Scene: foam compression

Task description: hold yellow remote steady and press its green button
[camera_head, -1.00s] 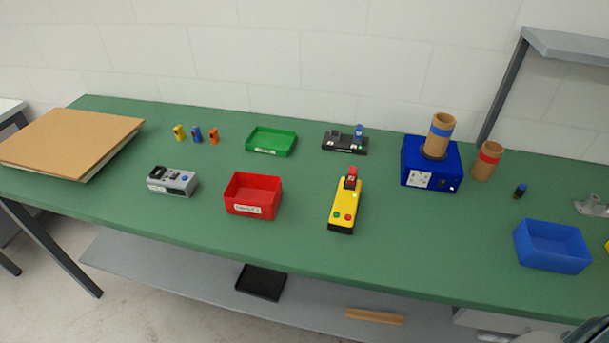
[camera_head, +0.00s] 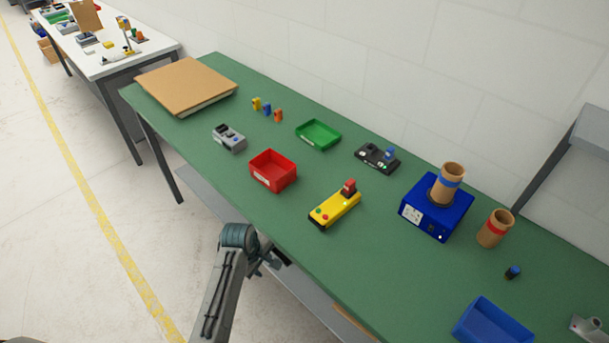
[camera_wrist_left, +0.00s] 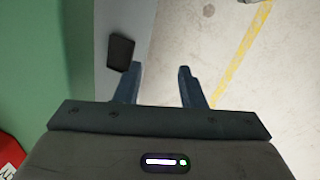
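The yellow remote (camera_head: 334,209) lies on the green table near its front edge, with a red part at its far end and a green and a red button on its near half. My left gripper (camera_head: 278,260) is in front of the table's front edge, to the lower left of the remote and apart from it. In the left wrist view its two fingers (camera_wrist_left: 157,88) are spread with nothing between them. That view looks down on the floor and lower shelf; the remote does not show there. My right gripper is not in view.
A red bin (camera_head: 272,171) and a grey device (camera_head: 228,138) are left of the remote. A black device (camera_head: 377,157), a green tray (camera_head: 318,134) and a blue box (camera_head: 436,210) with a cardboard tube lie behind and right. A blue bin (camera_head: 491,322) stands front right. Table around the remote is clear.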

